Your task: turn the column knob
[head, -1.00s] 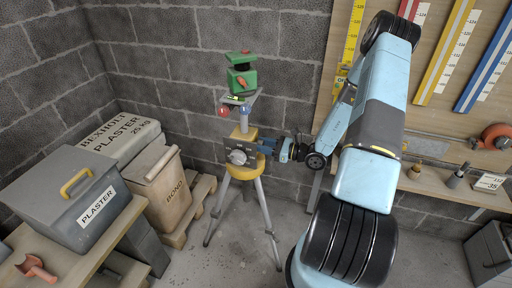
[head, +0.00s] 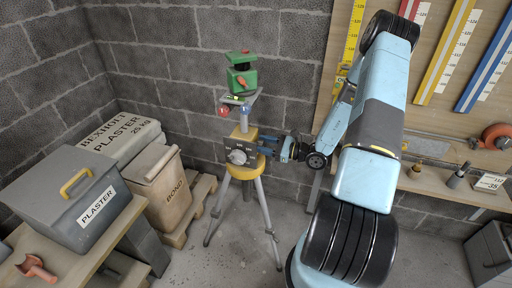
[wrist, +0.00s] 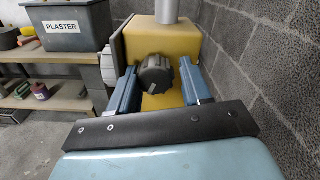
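A dark grey ribbed knob (wrist: 155,75) sticks out of the side of the yellow block (wrist: 192,42) in the wrist view. A pale column (wrist: 166,10) rises from the top of that block. My gripper (wrist: 159,82) is open, with one blue finger on each side of the knob. Narrow gaps show between knob and fingers. In the head view my gripper (head: 267,145) is at the right side of the tripod head, and its fingers hide the knob there. A round silver dial (head: 237,157) is on the grey box at the front of the head.
A green instrument (head: 241,78) tops the column. The tripod's legs (head: 266,215) stand on the floor. A grey plaster case (head: 75,190) and a bond bag (head: 160,185) are at left. A block wall is close behind; a tool shelf (head: 430,185) is at right.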

